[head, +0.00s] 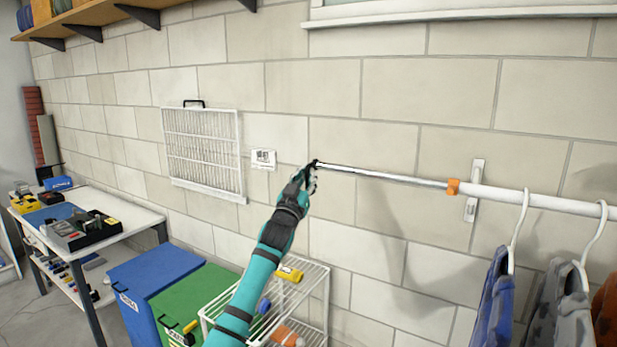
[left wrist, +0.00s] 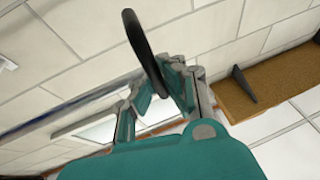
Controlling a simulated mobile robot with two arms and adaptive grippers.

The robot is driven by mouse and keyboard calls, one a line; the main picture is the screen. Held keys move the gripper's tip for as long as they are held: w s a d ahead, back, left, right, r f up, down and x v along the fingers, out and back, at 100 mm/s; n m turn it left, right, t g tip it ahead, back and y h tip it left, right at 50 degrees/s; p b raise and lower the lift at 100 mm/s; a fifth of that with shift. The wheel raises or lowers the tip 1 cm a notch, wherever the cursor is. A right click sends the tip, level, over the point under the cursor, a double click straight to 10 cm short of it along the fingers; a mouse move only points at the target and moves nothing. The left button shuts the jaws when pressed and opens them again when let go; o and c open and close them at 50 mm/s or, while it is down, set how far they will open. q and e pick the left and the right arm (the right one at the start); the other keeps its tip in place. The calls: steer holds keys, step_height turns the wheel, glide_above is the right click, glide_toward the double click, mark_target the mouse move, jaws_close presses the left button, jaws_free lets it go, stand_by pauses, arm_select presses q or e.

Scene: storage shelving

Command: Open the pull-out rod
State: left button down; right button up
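The pull-out rod (head: 385,177) is a thin silver bar that sticks out to the left from a white wall-mounted tube (head: 535,202). An orange collar (head: 453,187) sits where the two meet. My left gripper (head: 312,179) is at the left end of the silver bar. In the left wrist view, a black loop handle (left wrist: 143,48) sits between the fingers of my left gripper (left wrist: 168,78), which close on its lower part. The rest of the loop stands clear of the fingers. My right gripper is not in view.
Clothes on hangers (head: 495,300) hang from the white tube at the right. Below my left arm stand a white wire rack (head: 318,290) and blue (head: 160,275) and green bins (head: 195,300). A white wall grille (head: 205,150) is left of the gripper. A workbench (head: 130,215) stands at the left.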

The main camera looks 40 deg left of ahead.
arm_select(q)
steer(key=shift+f, duration=0.3)
steer(key=c, duration=1.4)
jaws_free()
steer(key=shift+s+a+r, duration=0.15)
steer(key=v, duration=1.2)
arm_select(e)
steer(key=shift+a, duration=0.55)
